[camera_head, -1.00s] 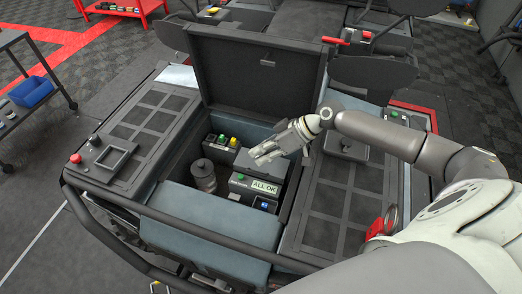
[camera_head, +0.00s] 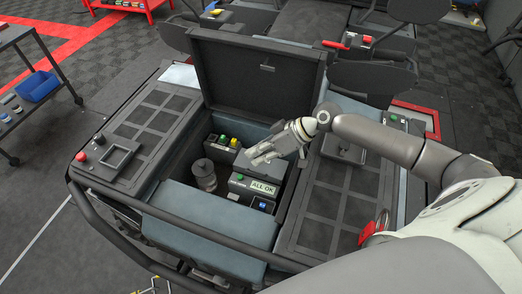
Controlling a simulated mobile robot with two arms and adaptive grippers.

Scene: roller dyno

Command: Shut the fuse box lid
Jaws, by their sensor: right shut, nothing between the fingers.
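A large dark lid (camera_head: 258,78) with a small latch stands open, upright, at the back of the sunken bay. Inside the bay, a small black box (camera_head: 212,143) holds green and yellow pieces. A grey box (camera_head: 264,188) with a green button and an "ALL OK" label sits in front of it. I cannot tell for sure which part is the fuse box. My right gripper (camera_head: 254,159) is shut and empty, over the right part of the bay and in front of the upright lid. It hides part of the boxes below. My left gripper is not in view.
A grey cylinder (camera_head: 204,175) stands in the bay's left part. A blue-grey padded bar (camera_head: 208,228) crosses the front. Dark gridded panels flank the bay on the left (camera_head: 140,125) and right (camera_head: 335,200). A cart with a blue bin (camera_head: 35,86) stands at far left.

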